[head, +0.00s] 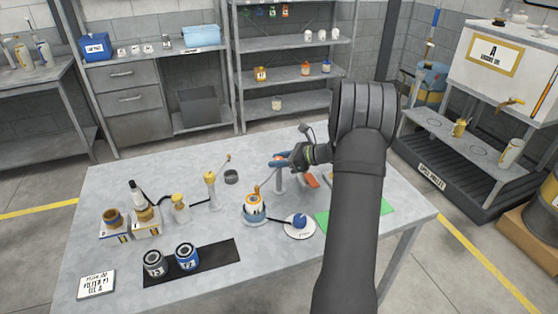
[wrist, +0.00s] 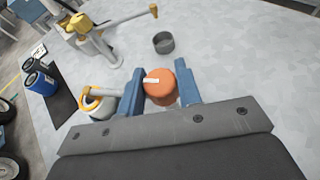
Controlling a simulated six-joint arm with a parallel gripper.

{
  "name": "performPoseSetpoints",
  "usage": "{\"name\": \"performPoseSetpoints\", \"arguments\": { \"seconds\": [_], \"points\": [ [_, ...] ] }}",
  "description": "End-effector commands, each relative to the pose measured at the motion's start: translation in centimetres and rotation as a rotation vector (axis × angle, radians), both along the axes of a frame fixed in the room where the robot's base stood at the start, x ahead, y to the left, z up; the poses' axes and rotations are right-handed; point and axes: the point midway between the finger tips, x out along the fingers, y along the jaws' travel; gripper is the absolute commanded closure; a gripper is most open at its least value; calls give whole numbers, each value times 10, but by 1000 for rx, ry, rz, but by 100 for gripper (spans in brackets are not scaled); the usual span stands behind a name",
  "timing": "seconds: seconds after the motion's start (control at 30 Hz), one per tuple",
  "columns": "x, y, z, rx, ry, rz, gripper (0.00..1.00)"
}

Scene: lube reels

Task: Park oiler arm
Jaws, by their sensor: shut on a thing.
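A white oiler (wrist: 97,104) with an orange-yellow arm stands just left of my left finger; in the head view this oiler (head: 255,206) sits on a blue base. I cannot tell whether its arm joins the held cylinder. Another yellow-topped oiler (head: 210,182) has a long raised arm ending in a knob.
A white dish with a blue object (head: 299,223) is at the front, beside a green mat (head: 337,219). Two cans (head: 186,256) stand on a black mat. Several bottles are at the left. The table's front right is clear.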

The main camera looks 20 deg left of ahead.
Motion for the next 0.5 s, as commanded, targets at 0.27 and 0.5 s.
{"name": "performPoseSetpoints", "arguments": {
  "seconds": [0.27,0.5],
  "points": [
    [-1,0,0,0,3,-98,100],
    [-2,-1,0,-1,4,-291,100]
  ]
}}
